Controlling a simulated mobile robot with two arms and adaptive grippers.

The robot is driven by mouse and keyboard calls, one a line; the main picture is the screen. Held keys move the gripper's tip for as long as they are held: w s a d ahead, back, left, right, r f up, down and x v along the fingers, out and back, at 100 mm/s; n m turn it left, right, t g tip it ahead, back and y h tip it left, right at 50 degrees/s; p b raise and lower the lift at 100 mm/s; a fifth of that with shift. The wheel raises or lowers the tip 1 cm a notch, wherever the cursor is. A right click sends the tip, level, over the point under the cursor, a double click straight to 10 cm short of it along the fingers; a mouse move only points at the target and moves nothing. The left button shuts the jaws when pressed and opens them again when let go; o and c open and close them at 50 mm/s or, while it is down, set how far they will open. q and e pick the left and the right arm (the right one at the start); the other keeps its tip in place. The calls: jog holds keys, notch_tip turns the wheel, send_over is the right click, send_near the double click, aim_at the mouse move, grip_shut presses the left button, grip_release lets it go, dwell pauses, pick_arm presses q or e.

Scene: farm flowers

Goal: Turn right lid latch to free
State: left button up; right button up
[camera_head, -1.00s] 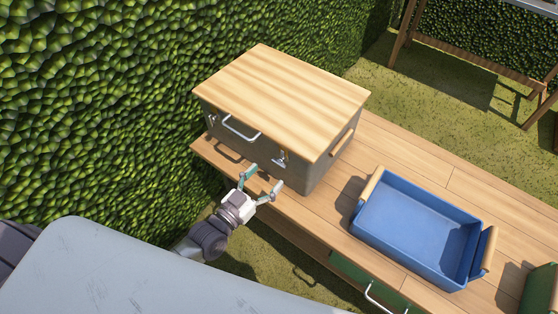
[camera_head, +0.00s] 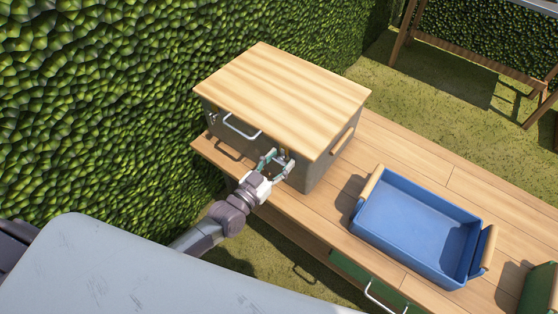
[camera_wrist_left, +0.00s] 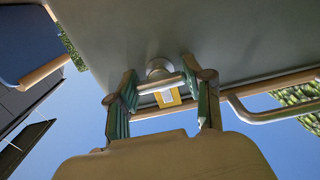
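The grey box (camera_head: 311,171) with a light wooden lid (camera_head: 283,95) stands on the wooden bench. Its right latch, a metal knob with a bar and a yellow piece, shows between my fingers in the left wrist view (camera_wrist_left: 159,69). In the head view my fingers mostly cover this latch. The left latch (camera_head: 212,117) shows near the box's left front corner. My left gripper (camera_head: 280,159) is at the box's front face, its fingers apart on either side of the right latch; it also shows in the left wrist view (camera_wrist_left: 164,104). I cannot tell whether they touch it. My right gripper is not in view.
A metal handle (camera_head: 241,128) sits on the box front, left of my gripper. A blue tray (camera_head: 415,225) with wooden handles stands to the right on the bench (camera_head: 380,144). A leafy hedge (camera_head: 90,110) rises behind and left.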

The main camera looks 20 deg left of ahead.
pick_arm(q)
jog(key=c, duration=0.3)
jog(key=shift+n, duration=0.3)
jog(key=n, duration=0.8)
jog(key=shift+b, duration=0.35)
jog(key=n+b, duration=0.1)
jog(key=n, duration=0.3)
jog(key=shift+f, duration=0.1)
jog(key=n+b, duration=0.1)
jog(key=n, duration=0.4)
jog(key=shift+n, duration=0.3)
jog(key=o, duration=1.2)
jog(key=shift+c, duration=0.2)
